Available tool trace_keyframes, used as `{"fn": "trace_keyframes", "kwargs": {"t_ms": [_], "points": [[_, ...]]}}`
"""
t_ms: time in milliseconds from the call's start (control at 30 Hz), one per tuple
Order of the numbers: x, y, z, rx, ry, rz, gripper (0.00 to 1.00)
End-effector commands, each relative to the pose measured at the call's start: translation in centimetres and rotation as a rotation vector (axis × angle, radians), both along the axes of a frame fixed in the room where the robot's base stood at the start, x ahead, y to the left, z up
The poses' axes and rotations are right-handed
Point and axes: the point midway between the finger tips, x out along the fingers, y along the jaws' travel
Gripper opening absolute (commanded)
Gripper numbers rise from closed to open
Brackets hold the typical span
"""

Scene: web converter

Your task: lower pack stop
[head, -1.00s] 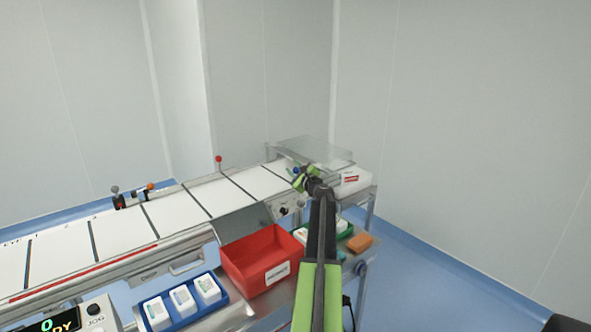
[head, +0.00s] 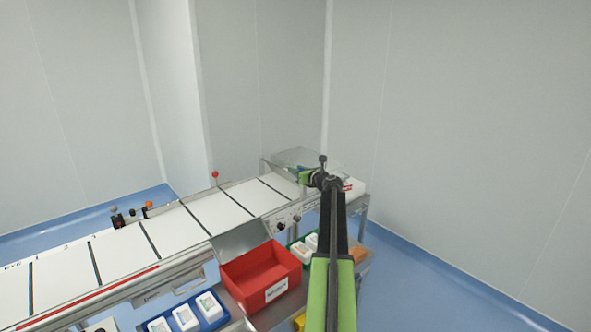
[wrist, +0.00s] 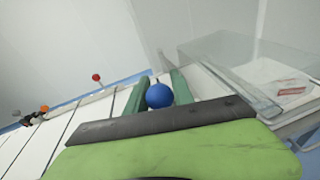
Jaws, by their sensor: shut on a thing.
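My gripper (wrist: 161,84) is shut on a blue ball knob (wrist: 159,96), which sits between its two green fingers in the wrist view. In the head view my gripper (head: 304,175) is at the far right end of the white belt (head: 202,208), by a clear cover (head: 307,158). The knob is small there and mostly hidden by the gripper. The pack stop itself cannot be made out apart from this knob. What carries the knob is hidden behind my gripper.
A red bin (head: 262,271) stands in front of the belt. A blue tray (head: 202,322) with white packs is left of it, a green tray (head: 302,252) right. A red knob (head: 215,175) and an orange knob (head: 148,205) stand along the far belt edge.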

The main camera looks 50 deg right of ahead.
Motion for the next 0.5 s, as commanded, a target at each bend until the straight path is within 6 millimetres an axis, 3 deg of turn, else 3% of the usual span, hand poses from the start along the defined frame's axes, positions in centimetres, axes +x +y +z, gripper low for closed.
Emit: {"fn": "trace_keyframes", "kwargs": {"t_ms": [33,500], "points": [[-0.5,-0.9,0.4,0.040,-0.003,-0.008,0.00],[-0.9,-3.5,0.9,0.394,-0.061,-0.004,0.00]]}}
